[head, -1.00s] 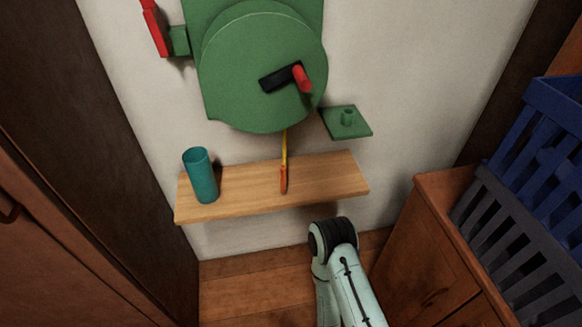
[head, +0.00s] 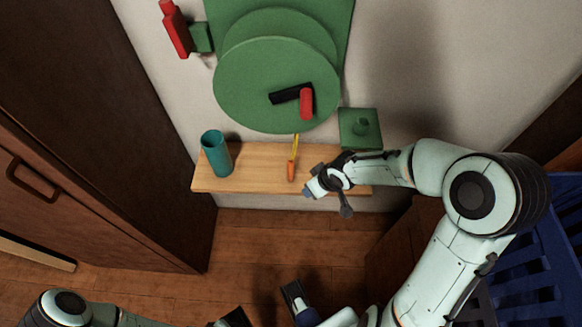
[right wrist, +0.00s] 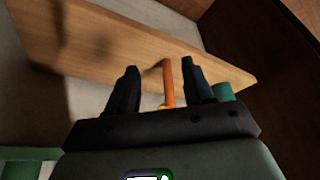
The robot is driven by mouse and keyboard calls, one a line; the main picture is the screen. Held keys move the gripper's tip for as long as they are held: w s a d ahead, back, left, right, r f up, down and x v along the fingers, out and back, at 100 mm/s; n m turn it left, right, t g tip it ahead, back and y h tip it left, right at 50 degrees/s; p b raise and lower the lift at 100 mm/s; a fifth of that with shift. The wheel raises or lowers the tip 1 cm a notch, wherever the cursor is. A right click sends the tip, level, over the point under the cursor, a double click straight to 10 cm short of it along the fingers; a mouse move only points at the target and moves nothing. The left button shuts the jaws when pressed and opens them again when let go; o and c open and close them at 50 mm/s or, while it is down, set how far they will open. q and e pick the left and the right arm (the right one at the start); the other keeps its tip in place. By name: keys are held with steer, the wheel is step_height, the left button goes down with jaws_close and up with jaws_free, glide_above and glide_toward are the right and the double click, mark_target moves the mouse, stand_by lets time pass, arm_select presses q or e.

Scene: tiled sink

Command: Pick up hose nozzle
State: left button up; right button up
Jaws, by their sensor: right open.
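The hose nozzle (head: 291,172) is a slim orange piece at the end of a yellow hose, hanging below the green reel in front of the wooden shelf. My right gripper (head: 310,182) is just right of it in the head view, above the shelf's right half. In the right wrist view the open fingers (right wrist: 159,85) stand on either side of the nozzle (right wrist: 168,82) in the picture. I cannot tell whether they touch it. Dark finger-like parts that look like my left gripper (head: 264,306) show at the bottom edge, partly cut off.
The green hose reel (head: 270,85) with a red-handled crank is on the wall above. A teal cup (head: 217,155) stands on the shelf's (head: 255,182) left end. A green square plate (head: 360,128) juts out at right. A blue crate (head: 515,255) is at far right.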

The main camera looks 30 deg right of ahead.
mark_target(289, 166)
steer(key=w, duration=0.2)
steer(key=w+a+b, duration=0.1)
steer(key=w, duration=0.2)
steer(key=w+b, duration=0.1)
steer(key=w, duration=0.2)
steer(key=shift+w+a+f, duration=0.2)
steer(key=shift+w+a, duration=0.05)
steer(key=shift+w+a+r+b, duration=0.1)
steer(key=shift+w+b, duration=0.3)
steer(key=shift+w, duration=0.45)
steer(key=b+x, duration=0.1)
steer(key=x, duration=0.3)
steer(key=shift+b, duration=0.4)
steer(key=shift+w+f, duration=0.25)
steer(key=shift+f, duration=0.2)
arm_select(q)
steer(key=w+a+f+t, duration=0.2)
steer(key=w+f, duration=0.3)
steer(key=f, duration=0.1)
steer(key=shift+w+a+y, duration=0.25)
steer(key=shift+w+y, duration=0.15)
arm_select(e)
jaws_close()
